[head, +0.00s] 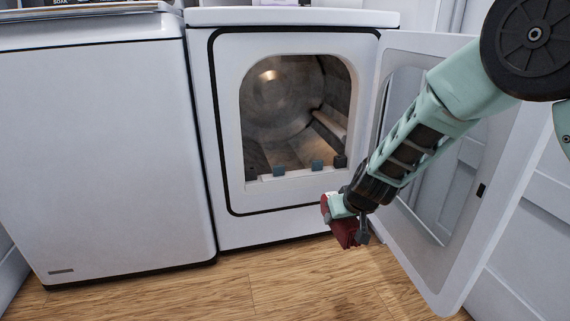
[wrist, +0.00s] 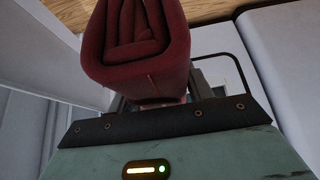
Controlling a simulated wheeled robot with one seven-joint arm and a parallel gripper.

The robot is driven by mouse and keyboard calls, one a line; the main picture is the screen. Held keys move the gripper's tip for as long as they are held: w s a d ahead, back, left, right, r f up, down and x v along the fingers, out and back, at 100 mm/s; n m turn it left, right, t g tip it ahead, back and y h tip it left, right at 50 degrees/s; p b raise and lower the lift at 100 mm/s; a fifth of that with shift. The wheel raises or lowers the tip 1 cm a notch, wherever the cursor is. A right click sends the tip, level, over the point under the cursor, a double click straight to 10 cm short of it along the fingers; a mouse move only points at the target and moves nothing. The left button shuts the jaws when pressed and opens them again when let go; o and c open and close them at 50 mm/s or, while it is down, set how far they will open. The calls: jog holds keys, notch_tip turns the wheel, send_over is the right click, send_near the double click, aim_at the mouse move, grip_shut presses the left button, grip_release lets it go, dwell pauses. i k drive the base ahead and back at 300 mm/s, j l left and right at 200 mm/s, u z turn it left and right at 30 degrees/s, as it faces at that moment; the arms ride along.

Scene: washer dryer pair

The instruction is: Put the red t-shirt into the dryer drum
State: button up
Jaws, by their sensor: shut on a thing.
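The dryer (head: 225,100) stands in the middle of the head view with its door (head: 462,230) swung open to the right. Its drum (head: 285,105) shows through the opening, lit and with no clothing visible in it. My gripper (head: 346,218) is shut on the red t-shirt (head: 346,234), in front of the dryer and below the right end of the opening's lower edge, beside the open door. In the wrist view the folded dark red t-shirt (wrist: 135,45) fills the upper middle. It hides most of the fingers.
A white washer (head: 100,140) stands close on the dryer's left. The open door and a white panelled surface (head: 525,230) bound the right side. Bare wood floor (head: 240,290) lies in front. Several small dark blocks (head: 317,166) sit along the opening's lower edge.

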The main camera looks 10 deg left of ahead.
aim_at(287, 169)
jog(key=i+j, duration=0.35)
jog(key=i, duration=0.15)
jog(key=i+j, duration=0.3)
jog(key=i, duration=0.25)
jog(key=i+j, duration=0.35)
jog(key=i, duration=0.15)
